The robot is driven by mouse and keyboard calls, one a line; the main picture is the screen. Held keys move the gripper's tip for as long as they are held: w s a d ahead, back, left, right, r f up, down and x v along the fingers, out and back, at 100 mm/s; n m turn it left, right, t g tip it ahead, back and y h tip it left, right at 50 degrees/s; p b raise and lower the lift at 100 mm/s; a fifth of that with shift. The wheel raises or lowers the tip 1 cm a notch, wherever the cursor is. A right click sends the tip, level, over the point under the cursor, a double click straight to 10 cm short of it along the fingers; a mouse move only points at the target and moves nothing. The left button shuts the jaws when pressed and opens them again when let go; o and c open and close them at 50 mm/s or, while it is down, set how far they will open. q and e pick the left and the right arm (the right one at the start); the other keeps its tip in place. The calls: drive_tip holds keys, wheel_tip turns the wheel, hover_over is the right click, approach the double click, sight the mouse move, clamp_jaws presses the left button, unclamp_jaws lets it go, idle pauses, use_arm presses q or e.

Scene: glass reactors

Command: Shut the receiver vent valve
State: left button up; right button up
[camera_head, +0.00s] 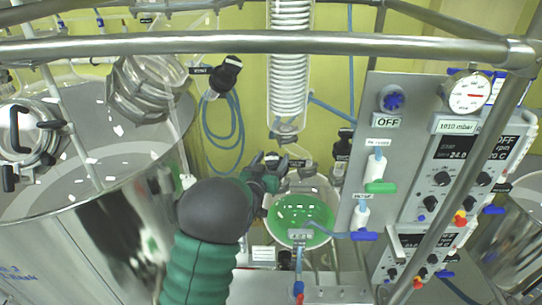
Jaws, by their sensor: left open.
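A round glass receiver flask (328,197) with green liquid (303,215) hangs below the coiled condenser (289,70). My left arm comes up from the bottom, and my left gripper (272,168) is open at the left of the flask's neck. The fingers are small and partly hidden by my wrist, and I cannot tell whether they touch a fitting there. A black-handled valve (342,147) stands right of the neck. The labels are too small to read, so I cannot tell which valve is the receiver vent. My right gripper is out of view.
A grey panel right of the flask carries a green-handled valve (380,187), a blue-handled valve (364,236) and a pressure gauge (469,94). A large steel vessel (120,235) fills the left. A metal rail (250,43) crosses the top. Another black knob (228,70) is upper left.

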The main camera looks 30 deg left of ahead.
use_arm(q)
drive_tip(key=shift+w+d, duration=0.25)
drive_tip(key=shift+d, duration=0.15)
drive_tip(key=shift+c, duration=0.7)
drive_tip(key=shift+s+a+f, duration=0.1)
drive_tip(key=shift+s+a, duration=0.1)
drive_tip(key=shift+a, duration=0.5)
drive_tip(key=c, duration=0.9)
drive_tip(key=shift+d, duration=0.1)
drive_tip(key=shift+c, duration=1.3)
drive_tip(key=shift+w+d, duration=0.1)
drive_tip(key=shift+d, duration=0.1)
drive_tip(key=shift+c, duration=0.3)
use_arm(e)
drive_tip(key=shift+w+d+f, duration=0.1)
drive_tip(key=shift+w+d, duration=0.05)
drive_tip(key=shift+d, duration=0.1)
use_arm(q)
drive_tip(key=shift+a, duration=0.1)
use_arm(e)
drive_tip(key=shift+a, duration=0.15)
use_arm(q)
drive_tip(key=o, duration=1.4)
drive_tip(key=shift+c, duration=0.2)
